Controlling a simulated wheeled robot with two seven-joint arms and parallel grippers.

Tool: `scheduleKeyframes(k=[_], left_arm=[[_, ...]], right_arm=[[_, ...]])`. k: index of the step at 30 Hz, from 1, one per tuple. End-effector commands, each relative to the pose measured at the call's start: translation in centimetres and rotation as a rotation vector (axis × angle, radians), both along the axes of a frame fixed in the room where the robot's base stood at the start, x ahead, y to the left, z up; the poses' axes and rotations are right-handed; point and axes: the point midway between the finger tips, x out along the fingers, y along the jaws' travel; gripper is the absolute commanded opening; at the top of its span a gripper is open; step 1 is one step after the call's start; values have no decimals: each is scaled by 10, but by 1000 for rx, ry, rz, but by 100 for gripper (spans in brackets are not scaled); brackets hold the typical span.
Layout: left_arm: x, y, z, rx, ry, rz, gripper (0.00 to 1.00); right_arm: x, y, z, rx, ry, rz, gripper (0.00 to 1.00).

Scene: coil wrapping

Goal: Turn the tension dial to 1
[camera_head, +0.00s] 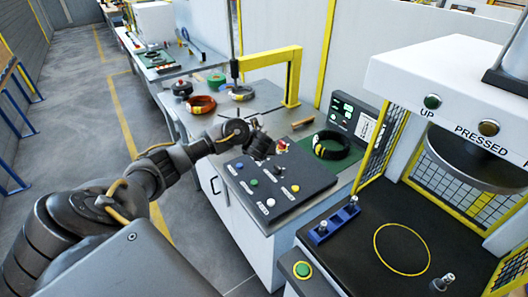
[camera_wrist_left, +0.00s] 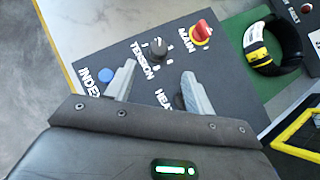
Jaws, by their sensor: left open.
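The tension dial (camera_wrist_left: 157,51) is a small dark knob with white numerals around it, next to the word TENSION on the black control panel (camera_wrist_left: 226,88). It lies just beyond and between the two fingertips of my left gripper (camera_wrist_left: 158,76), which is open and empty. The dial's setting is too small to read. In the head view my left gripper (camera_head: 262,146) is over the far part of the panel (camera_head: 285,188), and it hides the dial there. My right gripper is in neither view.
A red and yellow MAIN switch (camera_wrist_left: 201,34) is right beside the dial. A blue INDEX button (camera_wrist_left: 106,75) sits by the left finger. A black coil (camera_head: 331,146) lies on a green mat beyond the panel. A press (camera_head: 455,85) stands at the right.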

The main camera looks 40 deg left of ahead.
Motion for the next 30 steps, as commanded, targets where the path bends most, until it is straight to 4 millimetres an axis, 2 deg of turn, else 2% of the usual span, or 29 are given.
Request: scheduleKeyframes(k=[3,7,15,21,29,30], left_arm=[[10,11,-19,2,-1,6,53],[25,21,-36,2,-1,5,53],[50,34,-61,-1,-2,1,53],[57,39,-68,1,-3,-1,53],[57,38,-69,1,-3,-1,53],[57,38,-68,1,-3,-1,48]], right_arm=[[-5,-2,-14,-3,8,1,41],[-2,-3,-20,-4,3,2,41],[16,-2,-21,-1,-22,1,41],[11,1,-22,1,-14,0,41],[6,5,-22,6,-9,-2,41],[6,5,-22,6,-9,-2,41]])
